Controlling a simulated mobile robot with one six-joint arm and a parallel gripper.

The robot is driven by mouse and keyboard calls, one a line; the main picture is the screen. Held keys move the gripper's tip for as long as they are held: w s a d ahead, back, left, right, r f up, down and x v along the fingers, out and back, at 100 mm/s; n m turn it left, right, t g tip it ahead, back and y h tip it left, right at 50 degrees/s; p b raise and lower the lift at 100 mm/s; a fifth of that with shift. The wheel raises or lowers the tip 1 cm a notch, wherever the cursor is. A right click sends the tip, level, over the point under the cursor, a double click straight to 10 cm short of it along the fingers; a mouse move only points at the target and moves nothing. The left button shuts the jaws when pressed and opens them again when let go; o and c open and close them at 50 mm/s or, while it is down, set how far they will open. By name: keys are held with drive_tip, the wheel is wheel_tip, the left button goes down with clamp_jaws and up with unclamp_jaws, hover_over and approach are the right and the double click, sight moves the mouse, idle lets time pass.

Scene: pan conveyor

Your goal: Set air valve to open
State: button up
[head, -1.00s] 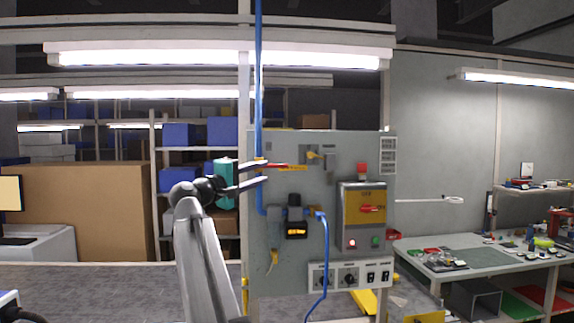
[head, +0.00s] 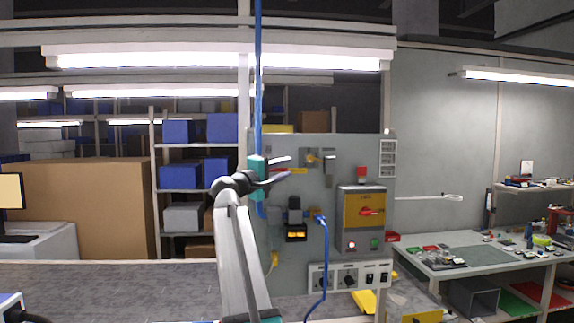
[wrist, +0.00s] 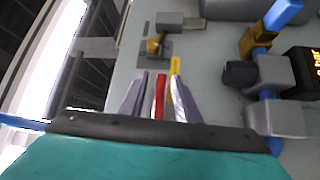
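The air valve's red lever (wrist: 160,97) shows in the wrist view between the two fingers of my gripper (wrist: 158,84). The fingers are apart on either side of it, closer on the left; I cannot tell if either touches. A yellow strip (wrist: 176,66) lies just beyond the lever; it also shows in the head view (head: 293,171). In the head view my gripper (head: 287,166) points right, open, at the panel's upper left. It hides the lever and the valve body there. The blue air pipe (head: 258,90) comes down from above behind the gripper.
The grey panel (head: 345,150) carries a brass-coloured latch (head: 312,158), a regulator with an orange display (head: 296,236), a blue hose (head: 325,255) and a yellow switch box with a red handle (head: 366,211). A workbench (head: 430,255) stands at right.

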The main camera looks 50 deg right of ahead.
drive_tip(key=shift+w+d+r, duration=0.1)
drive_tip(key=shift+d, duration=0.8)
clamp_jaws()
drive_tip(key=shift+w+a, duration=0.15)
